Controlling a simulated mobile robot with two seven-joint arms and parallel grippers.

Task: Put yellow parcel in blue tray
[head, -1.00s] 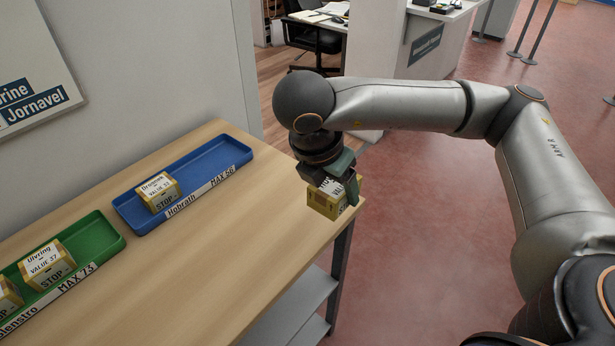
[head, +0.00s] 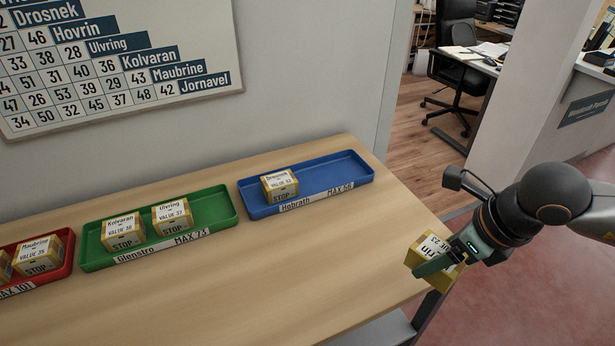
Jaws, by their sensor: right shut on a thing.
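In the head view my right gripper (head: 455,258) is shut on a yellow parcel (head: 424,249). The parcel is tilted beside the counter's right edge, and its label is partly hidden by a finger; the end of a name, "rin", and "23" can be read. The blue tray (head: 352,179) is on the counter, up and left of the gripper, labelled "Hobrath MAX 56". One yellow parcel, "Drosnek VALUE 33" (head: 280,185), stands in its left part; the tray's right part is empty. My left gripper is not in view.
A green tray (head: 90,264) labelled "MAX 73" holds two parcels. A red tray (head: 67,272) at far left also holds parcels. The wooden counter (head: 290,265) is clear in front of the trays. A wall board (head: 120,60) lists names and numbers.

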